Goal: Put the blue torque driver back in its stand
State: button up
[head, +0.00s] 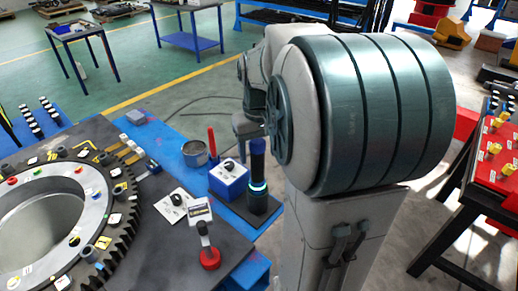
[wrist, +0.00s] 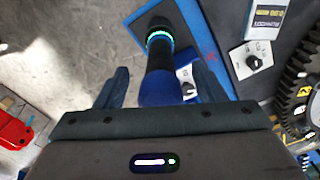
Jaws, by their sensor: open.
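The torque driver (head: 257,159) has a blue handle and a dark body and stands upright. Its lower end is in a dark round stand with a glowing green-blue ring (head: 258,188). In the wrist view the blue handle (wrist: 160,88) points toward the camera, and the stand's lit ring (wrist: 158,37) shows beyond it. My gripper (wrist: 161,84) is open, with one finger on each side of the handle and visible gaps to it. How deep the driver sits inside the stand is hidden.
A blue box with a white top (head: 228,180) stands close left of the stand. A grey tin (head: 195,153) and a red-handled tool (head: 211,143) are behind it.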

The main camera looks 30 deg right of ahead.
jog(key=shift+r+p, duration=1.75)
jog(key=shift+r, duration=0.65)
notch_tip(320, 180, up, 14)
jog(key=shift+b, duration=0.4)
jog(key=shift+f, duration=0.1)
jog(key=s+a+f+t, duration=0.1)
jog(key=s+a+f, duration=0.5)
jog(key=f, duration=0.2)
jog(key=s+a+f+n+t, duration=0.1)
jog(key=s+a+f+t, duration=0.1)
jog(key=s+a+f, duration=0.3)
jog(key=shift+s+a+f+t, duration=0.3)
jog(key=shift+s+a+f, duration=0.1)
jog(key=shift+f, duration=1.15)
